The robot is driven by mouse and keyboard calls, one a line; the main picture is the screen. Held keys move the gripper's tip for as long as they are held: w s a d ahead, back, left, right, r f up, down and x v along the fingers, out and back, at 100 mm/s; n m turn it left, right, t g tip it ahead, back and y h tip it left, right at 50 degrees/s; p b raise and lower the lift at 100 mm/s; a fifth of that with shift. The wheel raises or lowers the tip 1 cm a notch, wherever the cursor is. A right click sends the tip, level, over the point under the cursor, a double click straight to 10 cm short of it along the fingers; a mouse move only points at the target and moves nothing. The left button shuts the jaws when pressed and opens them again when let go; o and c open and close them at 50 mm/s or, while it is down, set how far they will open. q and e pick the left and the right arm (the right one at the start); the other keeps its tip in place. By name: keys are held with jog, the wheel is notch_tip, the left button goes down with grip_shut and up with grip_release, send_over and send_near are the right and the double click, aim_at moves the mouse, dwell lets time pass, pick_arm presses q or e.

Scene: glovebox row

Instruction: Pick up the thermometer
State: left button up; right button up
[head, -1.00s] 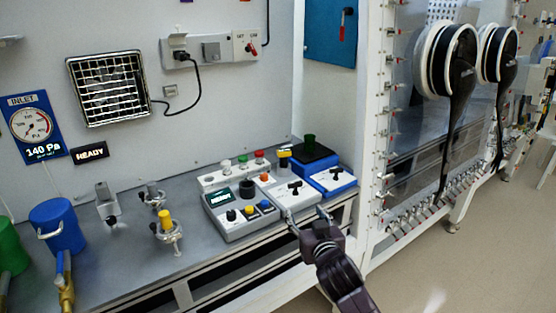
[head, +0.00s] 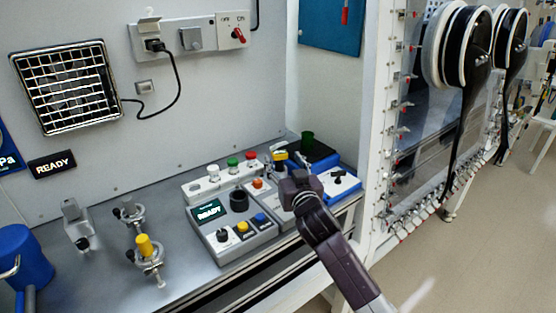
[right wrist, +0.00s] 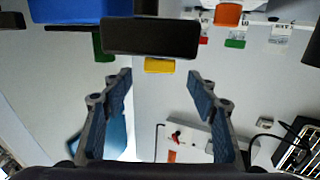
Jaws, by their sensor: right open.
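A small yellow-and-black device (head: 280,155), which I take to be the thermometer, stands at the back of the bench beside a dark green cup (head: 307,139). In the right wrist view its yellow part (right wrist: 159,66) and a black block (right wrist: 150,38) show just beyond the fingertips, between them. My right gripper (head: 292,167) is over the grey switch box, in front of the device. In the right wrist view the gripper (right wrist: 159,78) is open with nothing between its fingers. The wrist hides part of the boxes below. My left gripper is not in view.
A grey control box (head: 215,240) with buttons is left of my right arm. A blue-and-white switch box (head: 338,182) is right of it. Clamps with a yellow knob (head: 145,245) stand farther left. The glovebox frame (head: 380,120) rises on the right.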

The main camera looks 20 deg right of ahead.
aim_at(281, 155)
jog(key=shift+w, duration=0.8)
jog(key=w, duration=0.2)
jog(key=w+p, duration=0.1)
jog(key=shift+d+f, duration=0.2)
jog(key=shift+f, duration=0.05)
jog(key=shift+w+f, duration=0.1)
jog(key=shift+w, duration=0.45)
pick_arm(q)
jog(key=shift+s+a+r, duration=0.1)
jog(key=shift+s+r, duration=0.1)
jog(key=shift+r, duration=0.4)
pick_arm(e)
jog(key=c, duration=0.8)
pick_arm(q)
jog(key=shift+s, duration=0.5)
pick_arm(e)
jog(key=c, duration=0.6)
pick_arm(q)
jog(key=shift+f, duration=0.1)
